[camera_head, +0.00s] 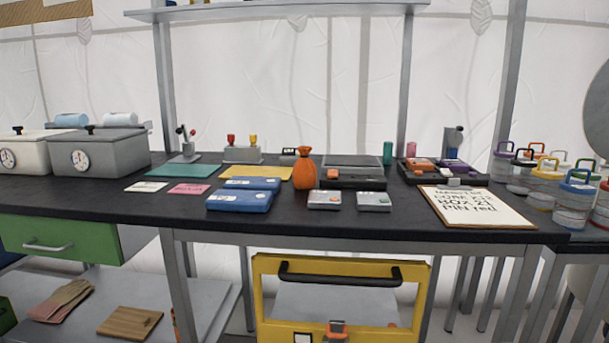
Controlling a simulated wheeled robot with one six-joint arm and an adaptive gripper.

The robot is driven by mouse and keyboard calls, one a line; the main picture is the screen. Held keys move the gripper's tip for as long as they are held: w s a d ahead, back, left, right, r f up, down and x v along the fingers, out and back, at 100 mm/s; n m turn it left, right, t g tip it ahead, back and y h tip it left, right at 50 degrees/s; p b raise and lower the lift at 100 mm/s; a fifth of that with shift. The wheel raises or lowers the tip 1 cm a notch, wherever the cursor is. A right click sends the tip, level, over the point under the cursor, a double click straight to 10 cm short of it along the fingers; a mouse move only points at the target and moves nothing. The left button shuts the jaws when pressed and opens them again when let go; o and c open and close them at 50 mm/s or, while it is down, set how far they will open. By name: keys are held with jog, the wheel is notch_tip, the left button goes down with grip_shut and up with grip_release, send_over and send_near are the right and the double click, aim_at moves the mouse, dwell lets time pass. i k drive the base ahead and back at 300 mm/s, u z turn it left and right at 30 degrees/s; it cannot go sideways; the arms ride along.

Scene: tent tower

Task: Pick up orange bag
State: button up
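An orange bag (304,171) with a gathered, tied top stands upright on the black tabletop (150,210), near the middle of the view. Blue boxes (240,200) lie just left of it. A dark case with an orange part (353,181) lies just right of it, with two small grey devices (324,200) in front of that case. The bag's front is unobstructed. My gripper is not in view.
Two lidded boxes (98,154) stand at left. A shelf (280,10) hangs above the table. A yellow-framed case (264,300) is below the front edge.

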aim_at(304, 170)
jog(key=z, duration=1.45)
jog(key=i, duration=0.9)
jog(key=u, duration=2.75)
